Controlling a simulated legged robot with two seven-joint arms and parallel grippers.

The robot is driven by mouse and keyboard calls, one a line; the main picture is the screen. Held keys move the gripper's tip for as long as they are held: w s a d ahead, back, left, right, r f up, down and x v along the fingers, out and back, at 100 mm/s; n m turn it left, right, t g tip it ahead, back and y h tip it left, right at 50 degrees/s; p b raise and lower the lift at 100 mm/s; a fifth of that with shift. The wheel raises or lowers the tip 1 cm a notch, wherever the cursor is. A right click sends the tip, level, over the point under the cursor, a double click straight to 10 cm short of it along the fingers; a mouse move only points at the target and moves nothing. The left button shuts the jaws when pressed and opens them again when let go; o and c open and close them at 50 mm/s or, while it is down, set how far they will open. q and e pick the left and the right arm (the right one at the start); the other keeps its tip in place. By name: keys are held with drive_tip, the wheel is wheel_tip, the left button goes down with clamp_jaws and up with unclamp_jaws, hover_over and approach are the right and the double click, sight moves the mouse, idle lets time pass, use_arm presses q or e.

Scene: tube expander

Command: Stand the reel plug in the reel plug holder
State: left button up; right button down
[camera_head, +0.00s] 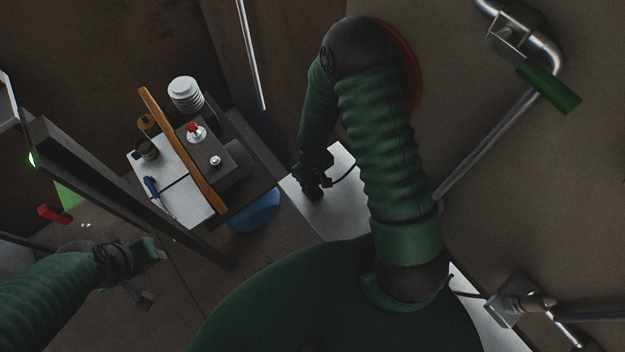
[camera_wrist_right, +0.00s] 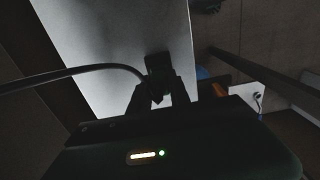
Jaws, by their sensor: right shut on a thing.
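My right gripper (camera_head: 315,188) is shut on the dark reel plug, over a pale flat surface (camera_head: 345,210). In the right wrist view, the reel plug (camera_wrist_right: 158,66) sits between the two fingertips, and its black cable (camera_wrist_right: 90,70) runs off to the left. The plug looks apart from the tabletop items, but its exact height is too dark to judge. I cannot make out the reel plug holder for certain in either view. My left gripper (camera_head: 142,297) is low at the left, dark and small; its jaws are unclear.
A work surface at the left carries a dark box (camera_head: 222,160) with a red-topped knob, a white ribbed cylinder (camera_head: 185,93), an orange-brown bar (camera_head: 180,145) and a blue pen-like tool (camera_head: 151,187). A dark beam (camera_head: 120,185) crosses the left. A blue round object (camera_head: 255,212) is below.

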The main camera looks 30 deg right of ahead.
drive_tip(key=shift+f, duration=0.3)
drive_tip(key=c, duration=1.1)
unclamp_jaws()
drive_tip(key=shift+c, duration=0.2)
drive_tip(key=shift+r, duration=0.15)
wheel_tip(320, 180, up, 9)
drive_tip(key=p, duration=0.7)
drive_tip(key=shift+p, duration=0.4)
